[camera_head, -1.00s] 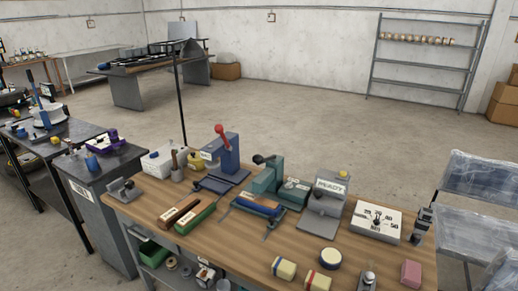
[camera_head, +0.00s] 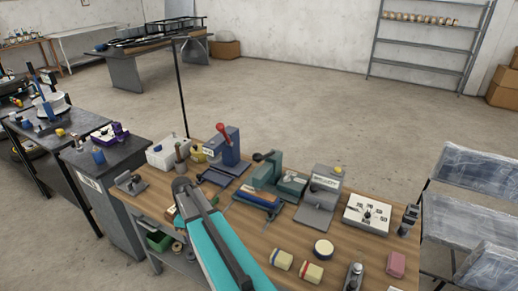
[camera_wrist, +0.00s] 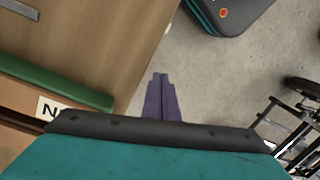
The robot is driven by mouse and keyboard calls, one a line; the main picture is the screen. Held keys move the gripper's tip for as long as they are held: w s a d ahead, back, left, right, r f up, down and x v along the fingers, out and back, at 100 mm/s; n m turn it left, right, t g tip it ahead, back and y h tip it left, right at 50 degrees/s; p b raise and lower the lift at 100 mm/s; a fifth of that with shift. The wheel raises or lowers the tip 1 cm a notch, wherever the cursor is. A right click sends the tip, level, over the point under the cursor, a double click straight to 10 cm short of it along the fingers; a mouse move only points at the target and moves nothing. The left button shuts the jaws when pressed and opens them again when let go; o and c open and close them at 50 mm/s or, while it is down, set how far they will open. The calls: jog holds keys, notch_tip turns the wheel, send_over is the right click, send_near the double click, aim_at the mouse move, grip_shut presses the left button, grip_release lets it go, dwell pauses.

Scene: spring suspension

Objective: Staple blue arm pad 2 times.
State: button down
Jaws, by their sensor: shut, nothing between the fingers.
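A blue machine (camera_head: 232,150) with a red-knobbed lever stands toward the back left of the wooden bench; a dark blue plate lies at its foot. Beside it, a green machine (camera_head: 267,172) with a black-knobbed lever has a blue and tan piece (camera_head: 258,198) low at its front. I cannot tell which blue part is the arm pad. My gripper (camera_wrist: 161,78) has purple fingers, shut and empty, beside the bench edge and over the floor in the wrist view. In the head view my teal arm crosses the bench front; the gripper is hidden there.
A grey machine (camera_head: 321,195) with a sign and a white box (camera_head: 368,213) stand to the right. A long green bar (camera_wrist: 55,82) and a labelled brown one (camera_wrist: 30,105) lie near my gripper. Small jars (camera_head: 311,272) and a pink block (camera_head: 396,263) sit along the bench front.

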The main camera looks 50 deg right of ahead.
jog(key=shift+n, duration=0.5)
jog(key=w+d+r, duration=0.1)
jog(key=r, duration=0.1)
jog(key=w+d+r, duration=0.1)
jog(key=r, duration=0.1)
jog(key=d+r+p, duration=0.1)
jog(key=d+r, duration=0.1)
jog(key=shift+w+d+r, duration=0.1)
jog(key=shift+w, duration=0.3)
jog(key=s+d+r+n, duration=0.2)
jog(key=d+r+n, duration=0.4)
jog(key=d+r, duration=0.8)
jog(key=s+d+r+n+t+y+p, duration=0.1)
jog(key=d+r+n, duration=0.5)
jog(key=d+r, duration=0.8)
jog(key=s+d, duration=0.1)
jog(key=d, duration=0.4)
jog(key=shift+r+y, duration=0.3)
jog(key=shift+r, duration=0.1)
jog(key=shift+f, duration=0.1)
jog(key=shift+b+x, duration=2)
jog(key=shift+x, duration=1.45)
jog(key=shift+f, duration=0.1)
